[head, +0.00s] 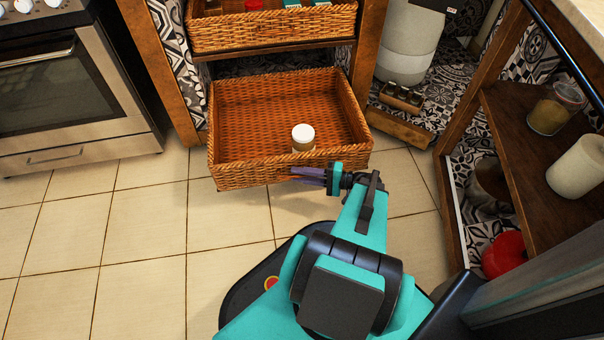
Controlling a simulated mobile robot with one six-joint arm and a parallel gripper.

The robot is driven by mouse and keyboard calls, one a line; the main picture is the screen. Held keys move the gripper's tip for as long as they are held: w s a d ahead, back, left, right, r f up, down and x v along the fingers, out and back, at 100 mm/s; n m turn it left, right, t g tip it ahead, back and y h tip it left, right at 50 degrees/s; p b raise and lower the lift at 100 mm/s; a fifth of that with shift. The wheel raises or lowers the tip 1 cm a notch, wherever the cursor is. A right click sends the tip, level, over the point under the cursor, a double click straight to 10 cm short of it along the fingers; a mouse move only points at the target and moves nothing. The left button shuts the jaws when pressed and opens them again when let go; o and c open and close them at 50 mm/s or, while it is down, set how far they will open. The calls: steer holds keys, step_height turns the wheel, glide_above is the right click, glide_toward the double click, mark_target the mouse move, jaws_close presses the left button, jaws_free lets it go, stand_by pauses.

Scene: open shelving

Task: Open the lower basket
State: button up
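The lower basket (240,174) is an orange-brown wicker drawer, pulled well out from the open shelving over the tiled floor. A small jar with a white lid (303,132) stands inside it near the front. My gripper (300,176) is at the basket's front wall, right of its middle, with its fingers pointing left along the rim. The fingers seem to be touching or very near the front wall. Whether they are closed on it is too small to tell.
An upper wicker basket (270,28) with small items sits above. An oven (70,85) stands at left. At right are a wooden shelf (515,125) with jars and a red round object (503,254). The tiled floor at left (130,240) is clear.

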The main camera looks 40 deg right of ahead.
steer(key=shift+o, duration=0.4)
steer(key=shift+a, duration=0.15)
steer(key=p+v, duration=0.4)
steer(key=v, duration=0.9)
steer(key=shift+s+d, duration=0.3)
